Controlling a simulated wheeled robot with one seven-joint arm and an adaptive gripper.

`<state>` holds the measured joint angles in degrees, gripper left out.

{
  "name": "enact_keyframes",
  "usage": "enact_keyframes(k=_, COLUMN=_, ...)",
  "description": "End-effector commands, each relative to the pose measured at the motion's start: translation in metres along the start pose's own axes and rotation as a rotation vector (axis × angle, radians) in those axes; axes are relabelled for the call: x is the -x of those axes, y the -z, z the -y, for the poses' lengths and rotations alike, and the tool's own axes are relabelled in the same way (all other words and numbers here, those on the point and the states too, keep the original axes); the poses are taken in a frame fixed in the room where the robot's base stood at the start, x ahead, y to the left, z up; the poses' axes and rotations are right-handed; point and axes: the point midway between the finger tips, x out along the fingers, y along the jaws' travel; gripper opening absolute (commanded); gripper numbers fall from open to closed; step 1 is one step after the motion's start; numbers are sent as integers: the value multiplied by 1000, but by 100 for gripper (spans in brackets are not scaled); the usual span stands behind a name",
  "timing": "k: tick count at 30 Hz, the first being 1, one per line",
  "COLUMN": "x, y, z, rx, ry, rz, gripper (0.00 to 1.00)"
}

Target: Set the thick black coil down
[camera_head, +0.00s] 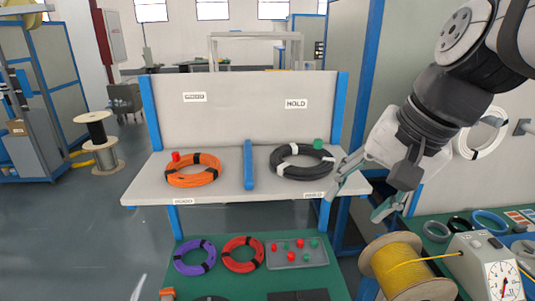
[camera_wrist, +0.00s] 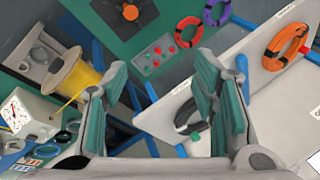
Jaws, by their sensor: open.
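The thick black coil (camera_head: 302,173) with white bands lies flat on the right half of the grey-white shelf (camera_head: 225,197), in front of the HOLD sign. A green round piece (camera_head: 318,144) is at its back edge. In the wrist view the coil (camera_wrist: 184,112) is partly hidden behind a finger. My gripper (camera_head: 364,193) is open and empty at the shelf's right end, just right of the coil. One fingertip is close to the coil's right edge; I cannot tell whether they touch. The open fingers also show in the wrist view (camera_wrist: 158,72).
A blue divider (camera_head: 249,166) separates the black coil from an orange coil (camera_head: 193,171) on the left. Below are purple (camera_head: 195,257) and red (camera_head: 243,254) coils and a button tray (camera_head: 297,253). A yellow spool (camera_head: 402,266) and dial machine (camera_head: 486,268) stand at lower right.

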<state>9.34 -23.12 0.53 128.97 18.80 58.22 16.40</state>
Motion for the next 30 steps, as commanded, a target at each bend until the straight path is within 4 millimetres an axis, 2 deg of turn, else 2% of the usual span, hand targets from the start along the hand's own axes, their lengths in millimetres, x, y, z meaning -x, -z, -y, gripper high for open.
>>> enact_keyframes(k=1, x=-7, y=17, z=8, rx=-106, ry=24, rz=38, gripper=53)
enact_keyframes(k=6, x=-24, y=70, z=34, rx=-452, ry=121, rz=162, gripper=53)
enact_keyframes(k=13, x=-51, y=156, z=51, rx=-903, ry=260, rz=343, gripper=53)
enact_keyframes(k=17, x=-68, y=210, z=48, rx=-1145, ry=348, rz=455, gripper=53)
enact_keyframes(k=22, x=-86, y=274, z=33, rx=-1409, ry=459, rz=596, gripper=53)
enact_keyframes(k=24, x=-90, y=293, z=26, rx=-1485, ry=496, rz=642, gripper=53)
enact_keyframes(k=27, x=-95, y=311, z=18, rx=-1556, ry=531, rz=690, gripper=53)
enact_keyframes(k=30, x=-98, y=319, z=15, rx=-1589, ry=549, rz=714, gripper=53)
